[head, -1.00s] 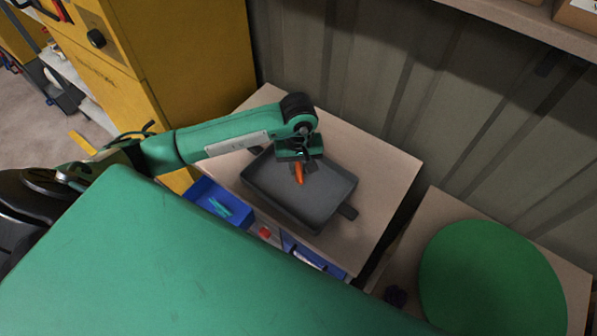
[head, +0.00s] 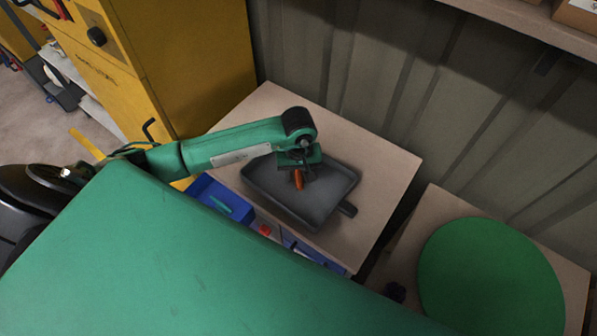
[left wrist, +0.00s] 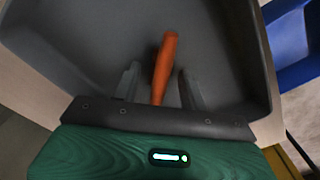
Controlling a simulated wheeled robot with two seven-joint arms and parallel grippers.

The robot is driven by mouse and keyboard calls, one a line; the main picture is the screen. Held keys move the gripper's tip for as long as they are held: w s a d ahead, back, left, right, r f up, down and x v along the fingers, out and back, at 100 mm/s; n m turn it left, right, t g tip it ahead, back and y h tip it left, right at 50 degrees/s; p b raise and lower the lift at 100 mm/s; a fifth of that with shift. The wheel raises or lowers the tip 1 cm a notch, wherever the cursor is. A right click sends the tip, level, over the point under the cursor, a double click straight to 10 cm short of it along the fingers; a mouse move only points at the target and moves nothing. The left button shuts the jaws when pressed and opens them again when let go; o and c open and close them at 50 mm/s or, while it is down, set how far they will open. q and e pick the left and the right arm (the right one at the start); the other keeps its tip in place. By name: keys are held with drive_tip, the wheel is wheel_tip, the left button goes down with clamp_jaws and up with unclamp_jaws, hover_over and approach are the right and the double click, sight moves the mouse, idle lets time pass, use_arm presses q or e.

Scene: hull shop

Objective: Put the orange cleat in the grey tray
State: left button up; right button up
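The orange cleat (head: 298,180) is inside the outline of the grey tray (head: 270,199), below my left gripper (head: 299,178). In the left wrist view the cleat (left wrist: 164,68) lies lengthwise between the two fingers of the left gripper (left wrist: 160,88), with a narrow gap on each side. The fingers are apart, so the gripper looks open. The cleat's near end is hidden by the gripper body. The tray floor (left wrist: 85,45) shows around the cleat; whether the cleat rests fully on it is hard to tell. My right gripper is not in view.
The tray stands on a light wooden table (head: 385,165). Blue bins (head: 222,200) sit at its front edge, one with a teal piece, and a red piece (head: 265,230) lies near them. A yellow cabinet (head: 190,60) is at left. A green disc (head: 490,275) lies at right.

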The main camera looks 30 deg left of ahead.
sight(299, 171)
use_arm(q)
drive_tip(key=shift+r, duration=0.25)
drive_tip(key=shift+w+r, duration=0.1)
drive_tip(key=shift+r, duration=0.25)
wheel_tip(299, 171, up, 11)
drive_tip(key=b, duration=0.2)
drive_tip(key=shift+b, duration=0.35)
